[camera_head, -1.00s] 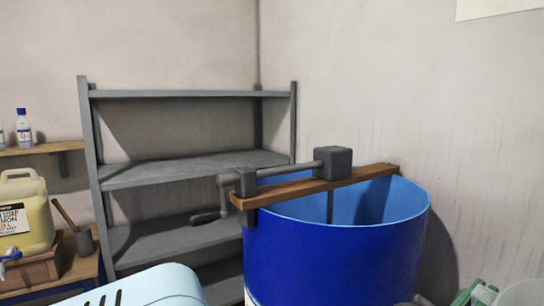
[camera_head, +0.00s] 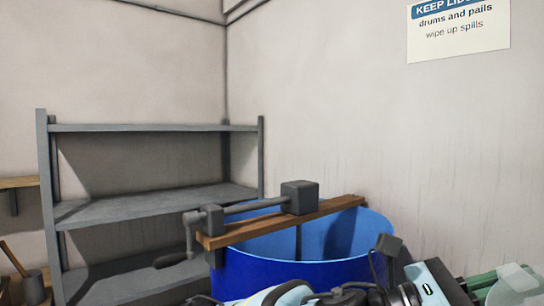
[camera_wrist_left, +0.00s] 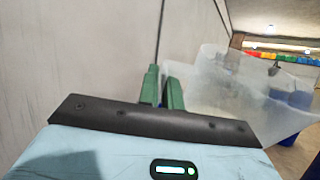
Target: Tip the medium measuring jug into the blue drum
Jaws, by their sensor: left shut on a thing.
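The blue drum (camera_head: 270,274) stands open-topped at the lower middle of the head view. My left gripper (camera_head: 497,279) is at the lower right, to the right of the drum, with my arm in front of the drum's lower part. Its green fingers also show in the left wrist view (camera_wrist_left: 162,80). They are shut on a clear measuring jug (camera_wrist_left: 225,95), whose edge shows in the head view (camera_head: 520,287). I cannot tell the jug's tilt or contents. My right gripper is out of view.
A grey metal shelf unit (camera_head: 150,190) stands empty behind and left of the drum. The bare wall behind the drum carries a sign (camera_head: 458,30).

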